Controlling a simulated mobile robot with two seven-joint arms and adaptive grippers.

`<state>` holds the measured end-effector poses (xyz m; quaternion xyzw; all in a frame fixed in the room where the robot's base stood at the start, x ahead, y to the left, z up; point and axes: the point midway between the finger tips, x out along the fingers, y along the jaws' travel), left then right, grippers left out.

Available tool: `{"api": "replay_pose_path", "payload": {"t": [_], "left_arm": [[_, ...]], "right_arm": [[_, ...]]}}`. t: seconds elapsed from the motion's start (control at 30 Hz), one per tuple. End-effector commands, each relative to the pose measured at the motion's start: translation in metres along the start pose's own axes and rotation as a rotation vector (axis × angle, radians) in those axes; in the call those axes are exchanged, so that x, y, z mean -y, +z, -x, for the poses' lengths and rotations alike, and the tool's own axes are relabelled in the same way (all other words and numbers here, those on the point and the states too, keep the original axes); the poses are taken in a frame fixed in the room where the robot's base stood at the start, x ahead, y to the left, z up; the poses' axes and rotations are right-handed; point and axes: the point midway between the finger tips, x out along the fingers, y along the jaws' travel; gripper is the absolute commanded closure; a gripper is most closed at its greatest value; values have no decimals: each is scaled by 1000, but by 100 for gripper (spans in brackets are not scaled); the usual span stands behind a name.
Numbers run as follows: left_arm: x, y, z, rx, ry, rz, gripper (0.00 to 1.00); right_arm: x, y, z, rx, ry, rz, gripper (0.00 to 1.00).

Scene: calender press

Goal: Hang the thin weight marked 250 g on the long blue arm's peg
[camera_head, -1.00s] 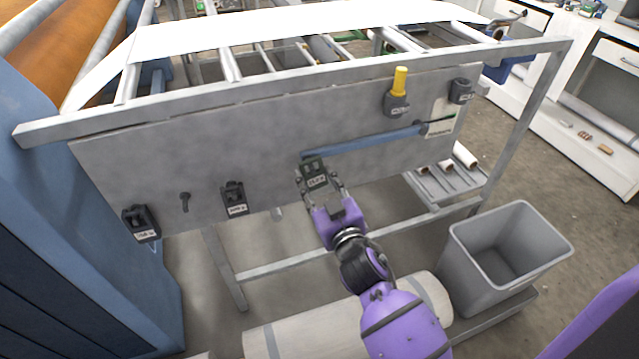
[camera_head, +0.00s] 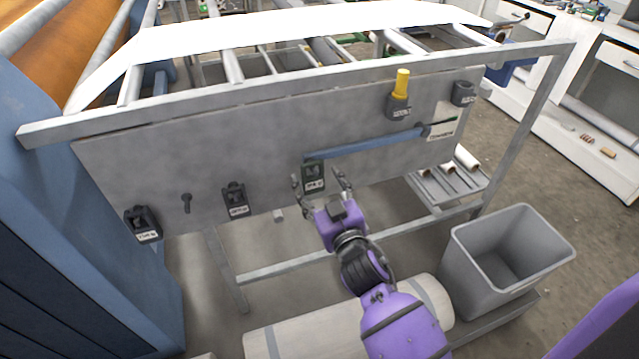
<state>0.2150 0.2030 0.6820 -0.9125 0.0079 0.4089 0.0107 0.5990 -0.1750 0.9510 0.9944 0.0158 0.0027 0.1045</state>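The long blue arm (camera_head: 375,144) runs across the grey panel, from a pivot at the right to its left end. A thin dark green-edged weight (camera_head: 313,171) with a white label hangs at that left end. The label is too small to read, and the weight hides the peg.
A yellow-topped weight (camera_head: 400,95) and another dark one (camera_head: 463,93) are at upper right. A grey bin (camera_head: 490,290) stands at lower right.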

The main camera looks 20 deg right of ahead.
Motion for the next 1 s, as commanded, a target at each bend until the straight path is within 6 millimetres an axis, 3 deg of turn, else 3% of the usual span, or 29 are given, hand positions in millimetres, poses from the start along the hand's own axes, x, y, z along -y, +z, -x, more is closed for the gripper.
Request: {"api": "replay_pose_path", "payload": {"t": [0.33,0.8,1.0], "left_arm": [[2,2,0,3,0,-5,60],[1,1,0,1,-1,-2,60],[1,1,0,1,-1,-2,60]], "right_arm": [[0,2,10,5,0,0,36],[0,2,101,4,1,0,36],[0,0,118,1,0,-1,36]]}}
